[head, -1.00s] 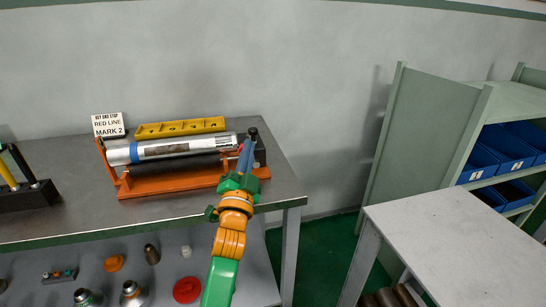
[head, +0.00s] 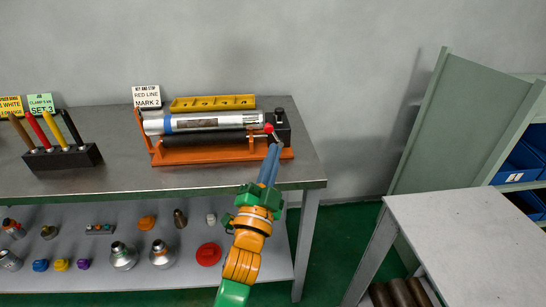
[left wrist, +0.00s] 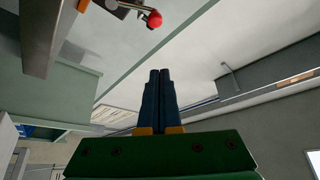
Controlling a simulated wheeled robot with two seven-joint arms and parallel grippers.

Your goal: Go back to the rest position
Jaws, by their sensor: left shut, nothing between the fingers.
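My left gripper (head: 275,147) comes up from the bottom of the head view, its blue fingers together and empty. Its tips appear just below the red knob (head: 268,128) at the right end of the orange vise (head: 222,155), apart from it. The vise stands on the bench and bears a silver pipe (head: 205,122) with a blue band, above a dark roller. In the left wrist view my closed fingers (left wrist: 160,72) point away, with nothing between them. The red knob (left wrist: 154,19) is at the top there, clear of the fingers. My right gripper is not in view.
The grey bench (head: 120,178) has a lower shelf with several small fittings. A yellow tray (head: 213,102) lies behind the vise; a pen-like set in a black block (head: 62,157) stands left. A pale table (head: 470,240) and green shelving (head: 460,120) are at right.

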